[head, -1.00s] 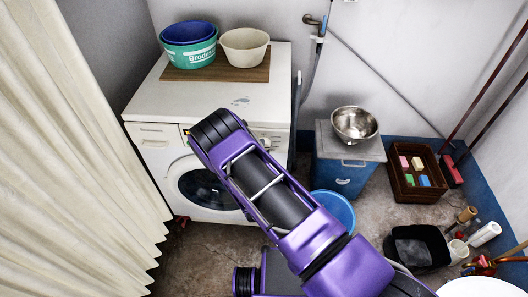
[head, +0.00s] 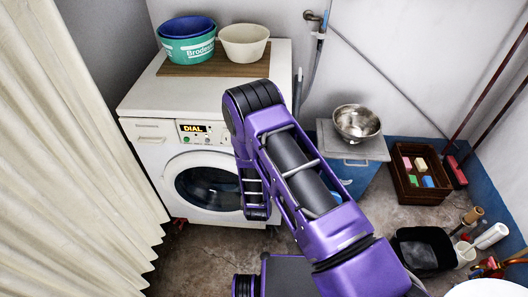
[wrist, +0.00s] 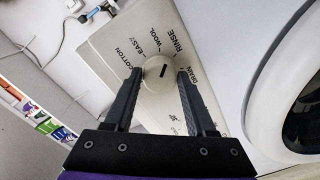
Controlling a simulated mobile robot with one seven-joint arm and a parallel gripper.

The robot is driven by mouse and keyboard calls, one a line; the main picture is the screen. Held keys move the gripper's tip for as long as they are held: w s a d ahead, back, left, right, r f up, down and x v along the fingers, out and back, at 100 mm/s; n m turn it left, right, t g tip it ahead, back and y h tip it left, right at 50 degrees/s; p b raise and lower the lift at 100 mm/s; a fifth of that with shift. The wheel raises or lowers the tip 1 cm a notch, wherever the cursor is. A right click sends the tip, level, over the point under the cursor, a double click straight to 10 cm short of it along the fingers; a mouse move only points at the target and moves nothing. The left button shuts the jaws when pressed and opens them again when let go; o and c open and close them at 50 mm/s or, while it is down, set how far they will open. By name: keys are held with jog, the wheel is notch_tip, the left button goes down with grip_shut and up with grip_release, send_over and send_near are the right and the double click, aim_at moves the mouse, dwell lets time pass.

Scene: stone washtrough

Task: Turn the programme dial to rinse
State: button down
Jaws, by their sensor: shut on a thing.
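The programme dial (wrist: 150,66) is a round, pale knob with a short dark mark, on the washing machine's (head: 150,140) front panel. In the wrist view, COTTON, EASY, WOOL, RINSE and DRAIN are printed around it. The mark slants up and to the right, roughly towards RINSE (wrist: 175,40); which end is the pointer is hard to tell. My gripper (wrist: 160,73) has one dark finger on each side of the dial and is shut on it. In the head view my arm hides the dial and fingertips. A lit display (head: 194,129) reads DIAL.
A wooden board (head: 200,69) on the machine carries a green tub (head: 188,50), a blue bowl (head: 187,27) and a cream bowl (head: 244,42). A blue cabinet with a steel bowl (head: 356,122) stands to the right. A curtain (head: 80,150) hangs at left.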

jog(key=shift+f+m+b, duration=0.15)
jog(key=shift+m+b, duration=1.4)
jog(key=shift+m, duration=0.35)
jog(key=shift+c, duration=1.1)
grip_release()
jog(key=shift+s, duration=0.1)
jog(key=s, duration=1.7)
jog(key=shift+a, duration=0.35)
jog(key=shift+s, duration=0.1)
